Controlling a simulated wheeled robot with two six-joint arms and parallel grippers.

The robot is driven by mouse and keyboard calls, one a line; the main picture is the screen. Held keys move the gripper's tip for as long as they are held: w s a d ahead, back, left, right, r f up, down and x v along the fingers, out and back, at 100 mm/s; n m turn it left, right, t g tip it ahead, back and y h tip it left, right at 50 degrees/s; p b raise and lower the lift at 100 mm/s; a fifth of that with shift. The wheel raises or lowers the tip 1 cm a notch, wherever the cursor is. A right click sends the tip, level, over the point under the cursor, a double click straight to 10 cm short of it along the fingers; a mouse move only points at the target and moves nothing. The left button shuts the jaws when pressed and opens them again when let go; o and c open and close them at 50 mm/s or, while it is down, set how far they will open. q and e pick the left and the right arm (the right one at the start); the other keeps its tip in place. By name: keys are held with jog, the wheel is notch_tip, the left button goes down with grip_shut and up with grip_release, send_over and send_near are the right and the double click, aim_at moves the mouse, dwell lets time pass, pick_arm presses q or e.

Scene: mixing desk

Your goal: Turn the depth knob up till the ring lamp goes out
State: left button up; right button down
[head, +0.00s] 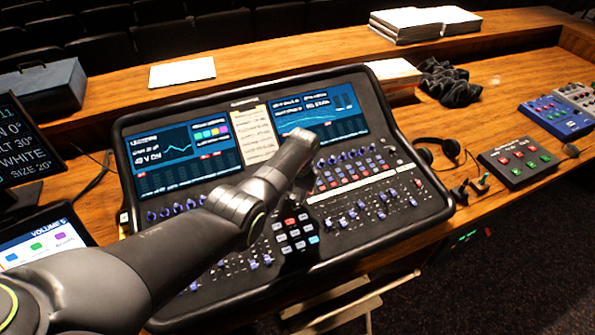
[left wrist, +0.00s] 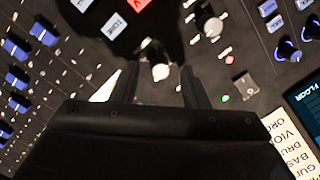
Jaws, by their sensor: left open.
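The mixing desk (head: 415,150) fills the middle of the head view. My left arm reaches over its centre, and my left gripper (head: 302,192) points down at the panel, mostly hidden by the arm. In the left wrist view my left gripper (left wrist: 160,78) is open, its fingers either side of a pale-topped knob (left wrist: 160,70); contact cannot be told. A second pale knob (left wrist: 212,27) stands up and to the right. A small red light (left wrist: 228,60) and a green light (left wrist: 224,98) glow nearby. I cannot read which knob is depth or make out a ring lamp. My right gripper is out of view.
Rows of faders (left wrist: 18,80) and blue-ringed knobs (left wrist: 287,48) surround the gripper. Headphones (head: 440,150), a button box (head: 516,160) and a black cloth (head: 450,83) lie right of the desk. A tablet (head: 45,240) stands at left.

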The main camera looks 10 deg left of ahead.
pick_arm(q)
jog(key=r, duration=0.5)
jog(key=shift+d+r+p, duration=0.1)
jog(key=shift+d+p, duration=0.2)
jog(key=shift+d, duration=0.1)
notch_tip(320, 180, up, 12)
jog(key=d+b, duration=0.1)
jog(key=b, duration=0.1)
jog(key=shift+d+f, duration=0.15)
jog(key=shift+f, duration=0.1)
